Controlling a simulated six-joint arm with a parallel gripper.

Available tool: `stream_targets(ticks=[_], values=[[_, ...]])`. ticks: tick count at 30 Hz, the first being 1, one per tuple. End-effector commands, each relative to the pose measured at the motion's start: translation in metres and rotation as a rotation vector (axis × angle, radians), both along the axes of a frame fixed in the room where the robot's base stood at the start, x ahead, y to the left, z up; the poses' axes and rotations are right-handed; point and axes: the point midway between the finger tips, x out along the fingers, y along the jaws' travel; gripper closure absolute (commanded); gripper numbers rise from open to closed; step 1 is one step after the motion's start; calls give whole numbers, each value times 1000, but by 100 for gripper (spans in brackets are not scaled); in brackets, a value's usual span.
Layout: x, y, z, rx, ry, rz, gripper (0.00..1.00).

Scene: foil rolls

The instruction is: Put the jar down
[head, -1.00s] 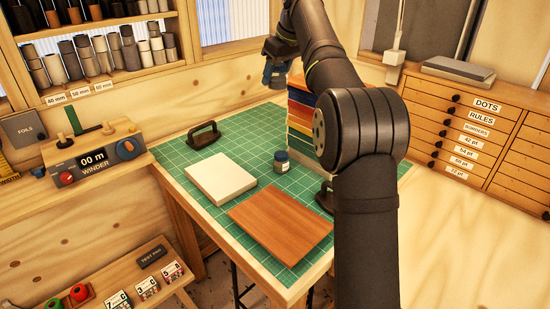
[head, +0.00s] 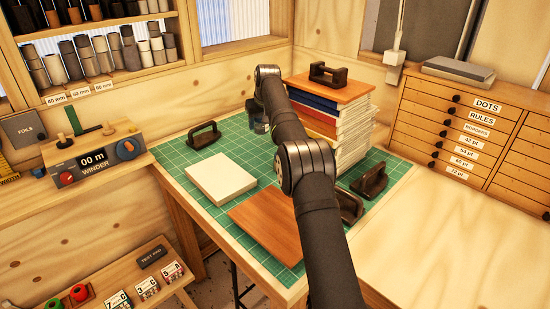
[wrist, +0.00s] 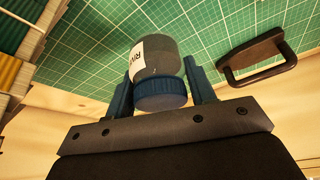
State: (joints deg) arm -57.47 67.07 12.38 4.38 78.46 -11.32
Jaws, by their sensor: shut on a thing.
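The jar (wrist: 158,68) has a grey body, a white label with partly readable letters, and a dark blue lid. My gripper (wrist: 159,74) is shut on it, a blue finger on either side, with the lid end toward my palm. In the head view the jar (head: 261,126) is low over the back of the green cutting mat (head: 240,150), left of the book stack. My arm partly covers it there. I cannot tell whether its base touches the mat.
A stack of books (head: 352,125) with a board and a dark handled weight (head: 328,74) on top stands close right. Another handled weight (head: 203,135) is to the left. A pale block (head: 220,180) and a brown board (head: 262,218) lie nearer. Mat between weight and jar is clear.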

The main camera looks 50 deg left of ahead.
Motion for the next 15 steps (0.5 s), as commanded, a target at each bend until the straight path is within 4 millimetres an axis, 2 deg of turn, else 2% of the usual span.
stream_targets(ticks=[9,15], values=[[3,1,-39,0,0,-24,78],[3,1,-55,1,-1,-23,78]])
